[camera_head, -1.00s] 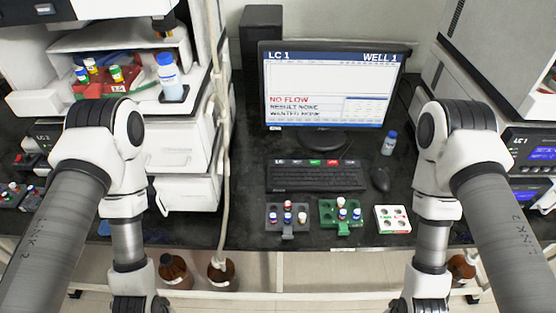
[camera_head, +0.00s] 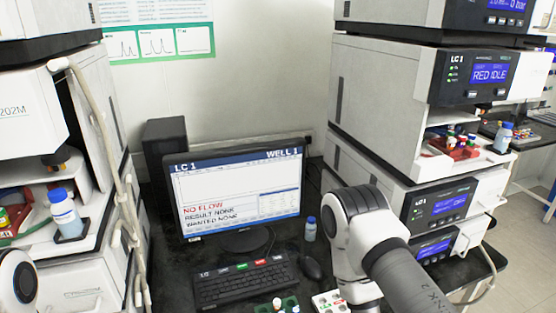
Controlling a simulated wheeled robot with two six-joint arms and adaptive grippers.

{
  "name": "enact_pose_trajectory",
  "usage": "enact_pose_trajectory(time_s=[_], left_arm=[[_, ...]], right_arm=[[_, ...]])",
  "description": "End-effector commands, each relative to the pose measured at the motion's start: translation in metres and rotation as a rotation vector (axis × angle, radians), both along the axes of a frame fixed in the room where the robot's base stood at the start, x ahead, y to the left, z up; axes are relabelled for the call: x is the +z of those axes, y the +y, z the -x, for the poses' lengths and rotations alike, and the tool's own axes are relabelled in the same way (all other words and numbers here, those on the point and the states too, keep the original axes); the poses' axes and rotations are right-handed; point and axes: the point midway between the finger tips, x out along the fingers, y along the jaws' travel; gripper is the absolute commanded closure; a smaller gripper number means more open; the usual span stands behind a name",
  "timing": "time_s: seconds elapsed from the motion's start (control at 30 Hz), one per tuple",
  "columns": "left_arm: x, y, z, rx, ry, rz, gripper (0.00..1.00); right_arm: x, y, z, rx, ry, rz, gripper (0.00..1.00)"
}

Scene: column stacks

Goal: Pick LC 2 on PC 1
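The PC monitor (camera_head: 238,197) stands on the black bench. Its screen reads LC 1 at top left and WELL 1 at top right, with red NO FLOW and RESULT NONE, WANTED NONE below. The keyboard (camera_head: 243,284) lies in front of it, with a row of dark, green, red and white labelled keys (camera_head: 243,266) along its back edge. The key labels are too small to read surely. My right arm shows right of the keyboard and my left arm only at the lower left edge. Both grippers are below the picture.
A mouse (camera_head: 312,268) and a small blue-capped bottle (camera_head: 310,229) are right of the keyboard. A green vial rack (camera_head: 278,306) and a white tray (camera_head: 330,301) are in front. Instrument stacks stand left (camera_head: 85,190) and right (camera_head: 382,108), the right one labelled LC 1.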

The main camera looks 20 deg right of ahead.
Motion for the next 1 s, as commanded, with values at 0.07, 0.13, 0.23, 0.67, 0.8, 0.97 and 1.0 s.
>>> enact_pose_trajectory(time_s=[0.07,0.13,0.23,0.67,0.8,0.97,1.0], left_arm=[[0.0,0.0,0.0,0.0,0.0,0.0,0.41],[0.0,0.0,0.0,0.0,0.0,0.0,0.41],[0.0,0.0,0.0,0.0,0.0,0.0,0.41],[-0.0001,0.0,0.0001,0.0,0.0,0.0,1.0],[0.0,0.0,0.0001,0.0,0.0,0.0,1.0],[-0.0001,0.0,0.0,0.0,0.0,0.0,1.0],[-0.0001,0.0,0.0,0.0,0.0,0.0,1.0]], right_arm=[[0.0,0.0,0.0,0.0,0.0,0.0,1.0],[0.0,0.0,0.0,0.0,0.0,0.0,1.0],[0.0,0.0,-0.0001,0.0,0.0,0.0,1.0],[0.0,0.0,0.0,0.0,0.0,0.0,1.0],[0.0,0.0,-0.0001,0.0,0.0,0.0,1.0],[0.0,0.0,0.0,0.0,0.0,0.0,1.0],[0.0,0.0,0.0,0.0,0.0,0.0,1.0]])
